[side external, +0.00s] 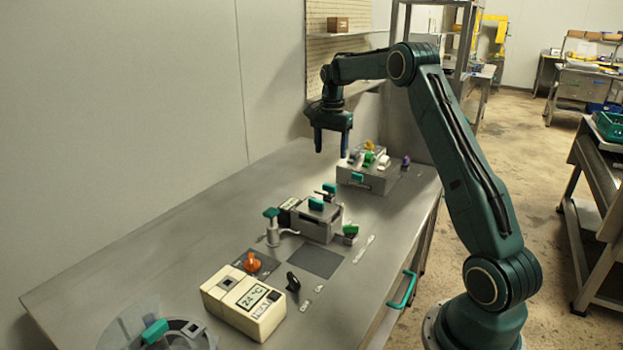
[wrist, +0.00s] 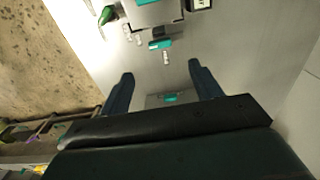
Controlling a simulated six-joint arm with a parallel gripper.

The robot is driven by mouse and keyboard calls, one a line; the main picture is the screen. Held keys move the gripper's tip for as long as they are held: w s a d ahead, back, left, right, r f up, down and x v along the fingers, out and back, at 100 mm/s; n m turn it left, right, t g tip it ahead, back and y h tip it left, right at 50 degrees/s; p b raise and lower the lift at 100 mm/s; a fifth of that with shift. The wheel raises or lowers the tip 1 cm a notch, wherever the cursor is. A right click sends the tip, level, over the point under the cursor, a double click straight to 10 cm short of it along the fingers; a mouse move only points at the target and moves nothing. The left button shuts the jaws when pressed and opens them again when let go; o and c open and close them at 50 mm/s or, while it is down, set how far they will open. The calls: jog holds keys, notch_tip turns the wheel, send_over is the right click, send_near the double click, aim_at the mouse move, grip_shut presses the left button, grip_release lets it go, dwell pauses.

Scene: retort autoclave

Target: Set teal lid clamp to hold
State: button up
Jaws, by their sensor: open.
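Several teal parts show, and I cannot tell for certain which one is the lid clamp. A teal handle (side external: 155,331) sits on a round transparent-edged fixture at the bottom left. A teal-topped lever (side external: 272,213) stands on a grey post at mid-table. A teal block (side external: 316,203) tops a grey box, with another teal piece (side external: 329,188) behind it. A teal handle (side external: 357,177) is on the front of the far grey box. My gripper (side external: 332,150) is open and empty, pointing down above the far part of the bench. In the wrist view, a teal handle (wrist: 171,98) shows between the open fingers.
A cream box with a display (side external: 244,302) and an orange knob (side external: 252,262) stand near the front. The far grey box (side external: 368,172) carries several coloured parts. A teal drawer handle (side external: 403,289) projects from the bench edge. The bench's left side (side external: 165,245) is clear.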

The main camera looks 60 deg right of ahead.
aim_at(330, 185)
notch_tip(330, 185, down, 12)
jog(key=shift+r, duration=0.15)
dwell(0.4)
jog(key=c, duration=1)
